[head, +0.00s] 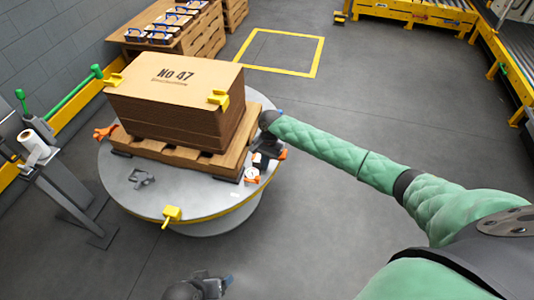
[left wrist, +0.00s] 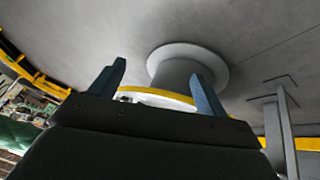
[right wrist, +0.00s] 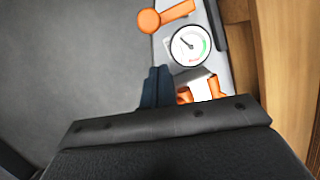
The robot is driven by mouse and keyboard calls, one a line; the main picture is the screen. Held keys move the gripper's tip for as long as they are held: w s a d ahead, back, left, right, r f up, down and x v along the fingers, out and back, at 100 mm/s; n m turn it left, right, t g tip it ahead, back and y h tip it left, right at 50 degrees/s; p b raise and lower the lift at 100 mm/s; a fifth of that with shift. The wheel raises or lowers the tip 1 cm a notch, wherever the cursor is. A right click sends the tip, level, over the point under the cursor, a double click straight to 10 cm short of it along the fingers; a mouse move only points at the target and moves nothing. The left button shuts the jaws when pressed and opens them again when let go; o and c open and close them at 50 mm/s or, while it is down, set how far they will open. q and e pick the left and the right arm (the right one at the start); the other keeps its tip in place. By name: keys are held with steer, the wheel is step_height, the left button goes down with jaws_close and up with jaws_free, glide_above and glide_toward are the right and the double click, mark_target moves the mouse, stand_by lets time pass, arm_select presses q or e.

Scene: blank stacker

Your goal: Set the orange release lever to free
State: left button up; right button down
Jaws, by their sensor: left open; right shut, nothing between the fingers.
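The orange release lever (right wrist: 172,14) has a round knob at its left end and lies at the top of the right wrist view, beside a white dial gauge (right wrist: 191,44). In the head view the lever (head: 252,180) is small, at the right rim of the round turntable (head: 205,207). My right gripper (head: 264,160) is beside the pallet. Its fingers (right wrist: 157,87) are shut and empty, below and apart from the lever in the right wrist view. My left gripper (head: 226,281) is low in the head view, its fingers (left wrist: 160,88) open and empty.
A stack of brown blanks (head: 175,95) marked No 47 sits on a wooden pallet (head: 190,152) on the turntable. A yellow handle (head: 172,213) is at the front rim. The floor (head: 330,110) right of the turntable is clear.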

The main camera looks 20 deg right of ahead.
arm_select(q)
steer(key=shift+s+a+r, duration=0.1)
steer(key=shift+s+r, duration=0.05)
steer(key=shift+r, duration=0.55)
steer(key=shift+s+a+r, duration=0.1)
steer(key=shift+r, duration=0.6)
arm_select(e)
steer(key=shift+s+a+r, duration=0.15)
steer(key=shift+s+a, duration=0.85)
steer(key=shift+a, duration=0.05)
arm_select(q)
steer(key=shift+g+p, duration=0.3)
steer(key=shift+p, duration=0.1)
arm_select(e)
steer(key=shift+s+r, duration=0.1)
